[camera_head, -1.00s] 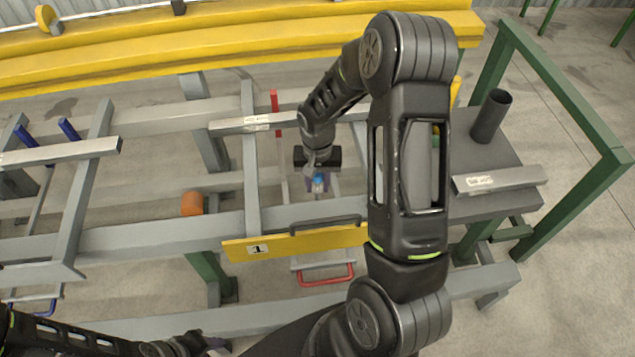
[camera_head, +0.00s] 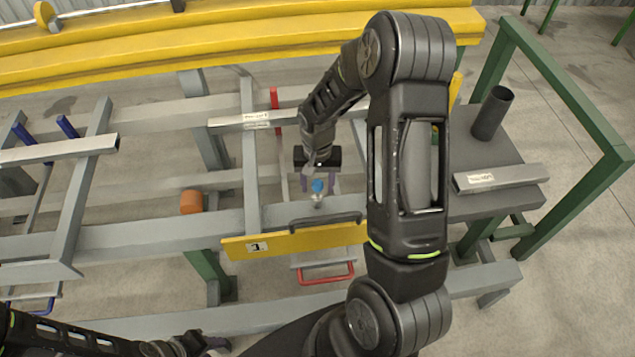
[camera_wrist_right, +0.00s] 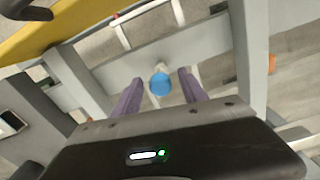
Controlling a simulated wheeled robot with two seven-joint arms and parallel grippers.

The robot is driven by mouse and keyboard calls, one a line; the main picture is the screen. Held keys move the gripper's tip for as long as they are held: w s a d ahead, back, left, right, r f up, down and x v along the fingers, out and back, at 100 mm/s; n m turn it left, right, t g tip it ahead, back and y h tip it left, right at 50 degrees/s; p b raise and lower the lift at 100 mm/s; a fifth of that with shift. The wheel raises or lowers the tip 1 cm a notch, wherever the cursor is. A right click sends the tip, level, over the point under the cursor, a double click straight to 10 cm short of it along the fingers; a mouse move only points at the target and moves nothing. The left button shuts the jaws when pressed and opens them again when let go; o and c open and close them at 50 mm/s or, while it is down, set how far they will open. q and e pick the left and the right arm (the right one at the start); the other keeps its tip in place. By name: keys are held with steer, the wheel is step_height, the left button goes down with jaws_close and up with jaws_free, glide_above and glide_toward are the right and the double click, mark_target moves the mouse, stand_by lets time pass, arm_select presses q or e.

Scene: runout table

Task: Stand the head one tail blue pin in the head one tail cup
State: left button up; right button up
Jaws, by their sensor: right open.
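The blue pin (camera_head: 318,186) has a blue head above a pale, shiny lower part. It stands about upright at the grey rail, below the middle of the head view. The wrist view also shows its round blue head (camera_wrist_right: 160,84). My right gripper (camera_head: 317,189) is open. Its two purple fingers are apart on either side of the pin, with gaps visible in the wrist view (camera_wrist_right: 160,80). A cup around the pin's foot is too small to tell from the pin's lower part.
A yellow plate marked 1 (camera_head: 290,242) with a dark handle is close in front of the pin. Grey rails (camera_head: 150,235) surround it. An orange roller (camera_head: 192,202) lies left. A dark tube (camera_head: 491,115) stands on the right-hand plate. Yellow beams (camera_head: 220,45) cross the back.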

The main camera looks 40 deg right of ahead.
steer(key=shift+r, duration=0.1)
steer(key=shift+r+p, duration=0.55)
steer(key=shift+p, duration=0.05)
steer(key=shift+r, duration=0.35)
step_height(320, 180, up, 11)
steer(key=shift+r, duration=0.15)
steer(key=shift+o, duration=0.4)
